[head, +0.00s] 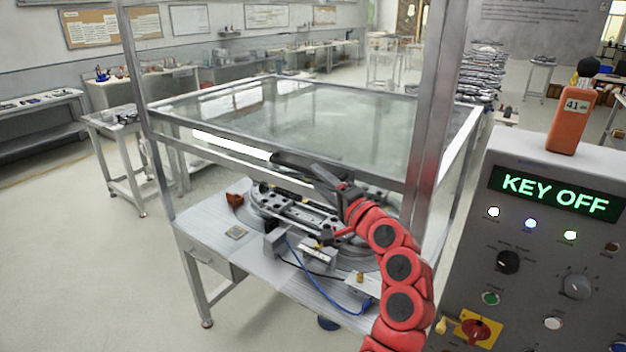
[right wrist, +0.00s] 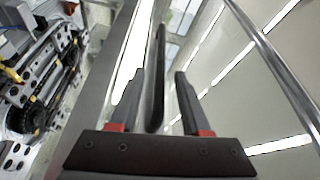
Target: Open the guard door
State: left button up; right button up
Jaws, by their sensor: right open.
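The guard (head: 428,110) is a metal-framed enclosure with clear panels around a machine on a grey table. A dark bar handle (head: 300,165) runs along the metal rail at its front. My right gripper (head: 322,178) is at this handle, with my red arm reaching up from the lower right. In the right wrist view the handle (right wrist: 156,80) lies between the two open fingers (right wrist: 158,95), with gaps showing on both sides. I cannot tell how far the guard door is open. My left gripper is out of view.
A grey control panel (head: 560,250) stands close at the right; its display reads KEY OFF. An orange tag marked 41 (head: 572,120) stands on top. The ring track machine (head: 300,215) sits below the rail. Free floor (head: 80,270) lies to the left.

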jog(key=b+v, duration=0.3)
jog(key=v, duration=1)
jog(key=shift+b, duration=0.35)
